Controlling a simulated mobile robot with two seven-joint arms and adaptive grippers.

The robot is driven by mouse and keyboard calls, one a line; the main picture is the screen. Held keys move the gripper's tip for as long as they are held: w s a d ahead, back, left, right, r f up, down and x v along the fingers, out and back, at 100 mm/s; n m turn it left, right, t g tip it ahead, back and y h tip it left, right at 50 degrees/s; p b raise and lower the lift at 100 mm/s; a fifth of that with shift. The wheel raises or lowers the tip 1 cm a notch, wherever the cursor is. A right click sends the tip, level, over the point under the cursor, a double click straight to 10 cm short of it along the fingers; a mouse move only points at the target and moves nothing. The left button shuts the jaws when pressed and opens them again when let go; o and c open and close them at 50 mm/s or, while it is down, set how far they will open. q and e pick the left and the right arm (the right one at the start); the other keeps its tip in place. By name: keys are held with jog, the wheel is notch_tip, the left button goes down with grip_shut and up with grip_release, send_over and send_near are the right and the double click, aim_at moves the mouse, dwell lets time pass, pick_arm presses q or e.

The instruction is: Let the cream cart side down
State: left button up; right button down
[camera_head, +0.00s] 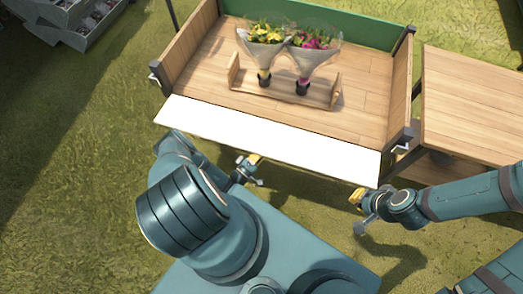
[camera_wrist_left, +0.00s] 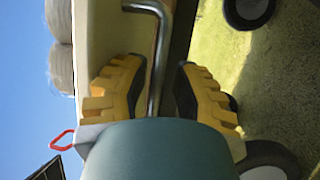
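The cream cart side (camera_head: 270,143) is a bright strip along the cart's near edge, folded outward from the wooden bed (camera_head: 215,75). Its exact angle is hard to tell. My left gripper (camera_head: 250,162) is below the strip's near edge. In the left wrist view its yellow fingers (camera_wrist_left: 160,90) are open, with a bent metal rod (camera_wrist_left: 160,55) between them and gaps on both sides. A cream surface (camera_wrist_left: 100,35) stands beside the rod. My right gripper (camera_head: 357,199) is just below the strip's right corner, its finger gap unclear.
Two wrapped bouquets (camera_head: 264,45) (camera_head: 312,50) stand in a wooden holder (camera_head: 285,91) on the bed. Metal latches (camera_head: 154,80) (camera_head: 400,149) sit at the near corners. A wooden table (camera_head: 475,100) adjoins the cart's right. Grass is open at left.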

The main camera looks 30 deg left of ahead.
aim_at(262, 146)
pick_arm(q)
jog(key=shift+w+r, duration=0.1)
jog(key=shift+r, duration=0.1)
jog(key=shift+a+r, duration=0.15)
jog(key=shift+r, duration=0.1)
notch_tip(262, 146, up, 9)
jog(key=shift+r, duration=0.15)
dwell(0.3)
